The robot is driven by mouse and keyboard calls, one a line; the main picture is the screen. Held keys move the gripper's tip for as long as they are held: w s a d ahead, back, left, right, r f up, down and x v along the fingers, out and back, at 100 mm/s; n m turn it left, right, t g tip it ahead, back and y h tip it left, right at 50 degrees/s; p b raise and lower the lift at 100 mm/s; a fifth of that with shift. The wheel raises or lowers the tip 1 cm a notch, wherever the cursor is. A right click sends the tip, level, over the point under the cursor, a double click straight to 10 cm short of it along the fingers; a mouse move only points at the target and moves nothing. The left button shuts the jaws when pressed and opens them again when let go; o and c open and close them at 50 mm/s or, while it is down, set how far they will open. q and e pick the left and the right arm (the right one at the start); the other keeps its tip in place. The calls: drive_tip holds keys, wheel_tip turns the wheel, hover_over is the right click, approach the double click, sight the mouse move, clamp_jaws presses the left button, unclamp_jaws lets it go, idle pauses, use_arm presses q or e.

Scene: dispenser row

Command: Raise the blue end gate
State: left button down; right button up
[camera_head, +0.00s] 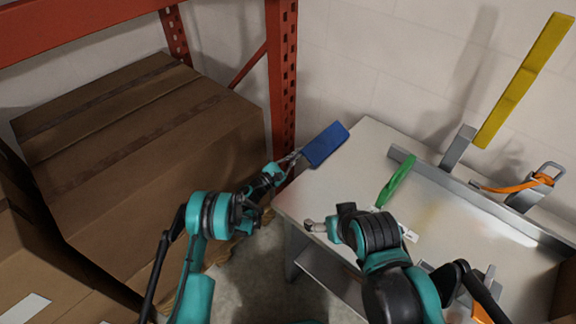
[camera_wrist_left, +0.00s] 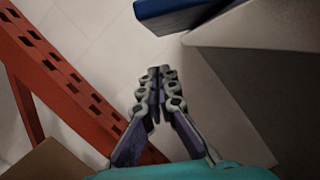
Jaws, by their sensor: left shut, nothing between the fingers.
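The blue end gate (camera_head: 325,144) is a flat blue panel, slanted in the picture, at the far left corner of the table. In the left wrist view its lower part (camera_wrist_left: 172,8) shows at the top edge. My left gripper (camera_head: 293,157) is just left of the panel; I cannot tell from the head view whether it touches. In the left wrist view the gripper (camera_wrist_left: 158,74) has its fingertips together with nothing between them, apart from the blue panel. My right gripper (camera_head: 314,226) is over the table's front edge, and its fingers are too small to read.
The pale table (camera_head: 310,190) carries a grey rail, a green paddle (camera_head: 396,181), an orange strap (camera_head: 515,187) and a raised yellow bar (camera_head: 523,80). A red rack post (camera_head: 282,70) and big cardboard boxes (camera_head: 140,140) stand on the left, near my left arm.

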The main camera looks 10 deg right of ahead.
sight(307, 146)
use_arm(q)
drive_tip(key=shift+s+d+r+b, duration=0.15)
drive_tip(key=shift+s+d+r, duration=0.1)
drive_tip(key=shift+r, duration=0.35)
drive_tip(key=shift+s+d+r+b, duration=0.1)
drive_tip(key=shift+s+r, duration=0.2)
drive_tip(key=shift+r, duration=0.25)
drive_tip(key=shift+s+d+r+b, duration=0.15)
drive_tip(key=shift+s+d+r, duration=0.1)
drive_tip(key=shift+r, duration=0.35)
drive_tip(key=shift+a, duration=0.1)
